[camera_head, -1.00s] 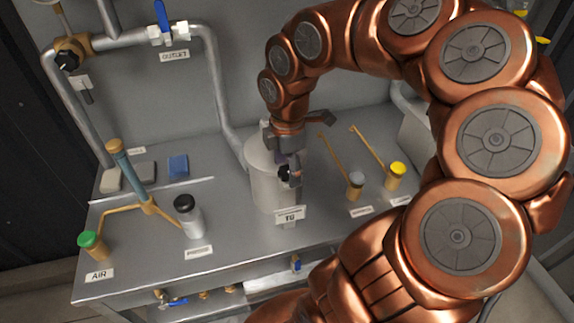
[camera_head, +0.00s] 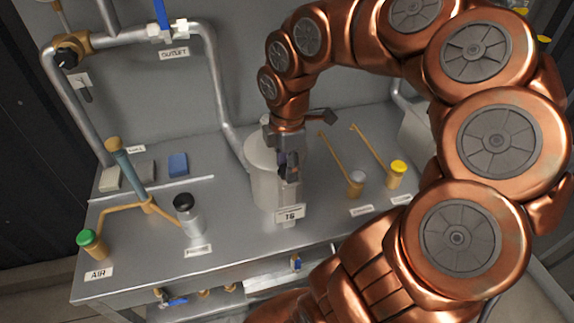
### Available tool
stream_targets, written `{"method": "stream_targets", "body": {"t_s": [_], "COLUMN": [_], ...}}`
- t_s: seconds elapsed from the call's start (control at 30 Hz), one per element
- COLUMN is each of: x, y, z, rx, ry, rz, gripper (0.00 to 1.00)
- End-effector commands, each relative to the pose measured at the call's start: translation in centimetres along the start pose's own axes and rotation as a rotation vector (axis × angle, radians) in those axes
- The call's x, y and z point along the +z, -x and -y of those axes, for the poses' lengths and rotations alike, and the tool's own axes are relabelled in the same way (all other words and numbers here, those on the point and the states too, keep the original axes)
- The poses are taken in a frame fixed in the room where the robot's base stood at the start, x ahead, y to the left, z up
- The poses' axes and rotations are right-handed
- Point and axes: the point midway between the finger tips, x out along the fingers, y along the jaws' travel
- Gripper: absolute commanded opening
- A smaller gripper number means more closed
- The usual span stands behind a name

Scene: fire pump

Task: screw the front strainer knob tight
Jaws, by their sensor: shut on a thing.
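The grey cylindrical strainer (camera_head: 262,182) stands at the middle of the bench, with a label on a plate (camera_head: 290,214) low at its front. My gripper (camera_head: 289,168) points down at the strainer's front edge. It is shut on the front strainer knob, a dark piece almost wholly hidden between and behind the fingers. The knob's thread and seating cannot be seen. A dark handle-like piece (camera_head: 322,117) sticks out to the right behind my gripper; I cannot tell what it joins.
To the left are a black-capped container (camera_head: 188,214), a green-capped air fitting (camera_head: 91,243) and a blue block (camera_head: 178,164). To the right are a grey-capped fitting (camera_head: 356,184) and a yellow-capped fitting (camera_head: 397,173) with rods. Pipes run along the back wall.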

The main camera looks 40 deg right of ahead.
Motion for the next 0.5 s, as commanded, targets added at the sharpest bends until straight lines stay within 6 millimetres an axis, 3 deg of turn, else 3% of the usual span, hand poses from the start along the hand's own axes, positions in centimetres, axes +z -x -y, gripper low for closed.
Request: {"method": "stream_targets", "body": {"t_s": [0.5], "x": [0.1], "y": [-0.47], "z": [-0.12], "rx": [0.006], "ry": [-0.394], "rz": [0.001], "gripper": [0.1]}}
